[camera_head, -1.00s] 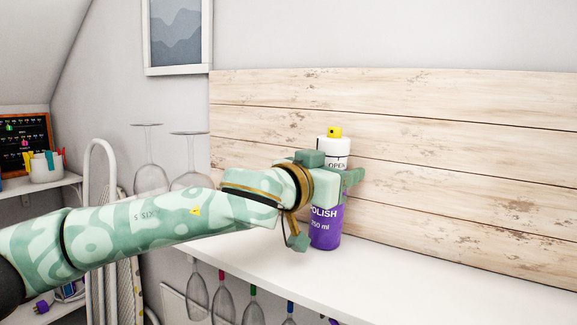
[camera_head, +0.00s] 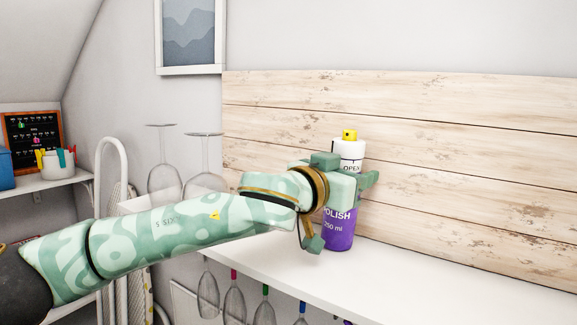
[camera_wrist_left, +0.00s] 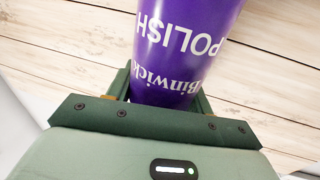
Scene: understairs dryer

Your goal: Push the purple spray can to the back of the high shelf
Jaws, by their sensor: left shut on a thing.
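The spray can (camera_head: 338,238) has a purple body, a white top and a yellow nozzle, and reads "POLISH". It stands upright on the white high shelf (camera_head: 420,280), near the wooden plank backing. My left gripper (camera_head: 346,182) is shut around its middle, reaching in from the left and hiding part of the label. In the left wrist view, the purple body (camera_wrist_left: 185,50) fills the space between the fingers of my left gripper (camera_wrist_left: 163,92). I cannot tell how wide the gap is between can and planks. My right gripper is not in view.
Two upturned glasses (camera_head: 205,160) stand left of the can, behind my arm. Several glasses (camera_head: 235,300) hang beneath the shelf's front edge. The plank backing (camera_head: 470,160) closes off the rear. The shelf right of the can is clear.

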